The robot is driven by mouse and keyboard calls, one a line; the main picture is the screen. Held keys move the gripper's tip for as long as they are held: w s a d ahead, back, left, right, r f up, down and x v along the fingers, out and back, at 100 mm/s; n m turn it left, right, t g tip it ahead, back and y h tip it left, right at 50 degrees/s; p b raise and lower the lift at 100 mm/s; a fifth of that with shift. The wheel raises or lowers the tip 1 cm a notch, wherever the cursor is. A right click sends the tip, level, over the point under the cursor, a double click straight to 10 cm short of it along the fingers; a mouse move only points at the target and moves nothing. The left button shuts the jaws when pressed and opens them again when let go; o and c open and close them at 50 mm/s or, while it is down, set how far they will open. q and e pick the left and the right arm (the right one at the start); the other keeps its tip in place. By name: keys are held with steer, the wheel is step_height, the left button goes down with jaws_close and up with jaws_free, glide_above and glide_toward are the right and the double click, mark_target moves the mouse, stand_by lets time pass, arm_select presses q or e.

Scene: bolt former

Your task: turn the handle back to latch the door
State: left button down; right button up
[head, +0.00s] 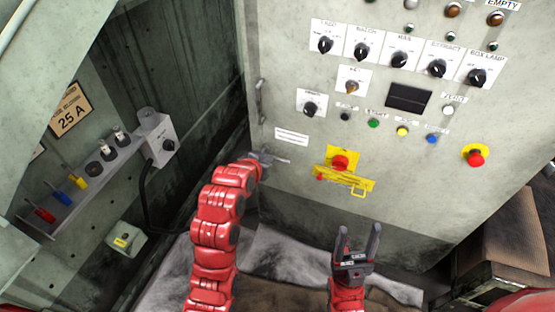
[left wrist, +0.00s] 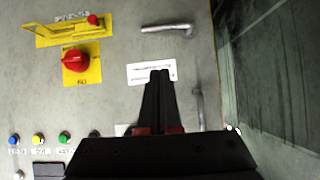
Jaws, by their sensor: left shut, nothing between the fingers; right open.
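The handle is a grey metal lever (left wrist: 168,27) on the grey door (head: 300,180). In the left wrist view it lies nearly horizontal, its bent end to the right and its free end towards the red switch. In the head view the lever (head: 281,161) shows beside my left gripper (head: 264,157), which partly hides it. My left gripper (left wrist: 160,73) is shut and empty, its tips over a white label and apart from the lever in the left wrist view. My right gripper (head: 357,238) is open and empty in front of the door's lower part. Whether the door sits flush cannot be told.
A vertical pull bar (head: 262,100) sits at the door's left edge. A red rotary switch (head: 340,161) on a yellow plate and a yellow hasp (head: 343,184) are right of the lever. Knobs and buttons fill the panel above. A breaker shelf (head: 80,195) stands left.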

stand_by(0.3)
arm_select(q)
glide_above(278, 159)
steer(key=s, duration=0.3)
step_height(278, 159, down, 6)
steer(key=shift+w+a+f+p, duration=0.1)
steer(key=shift+w+f+p, duration=0.15)
steer(key=shift+f, duration=0.65)
steer(key=shift+w+f+p, duration=0.2)
steer(key=shift+f+p, duration=0.05)
steer(key=shift+f, duration=0.6)
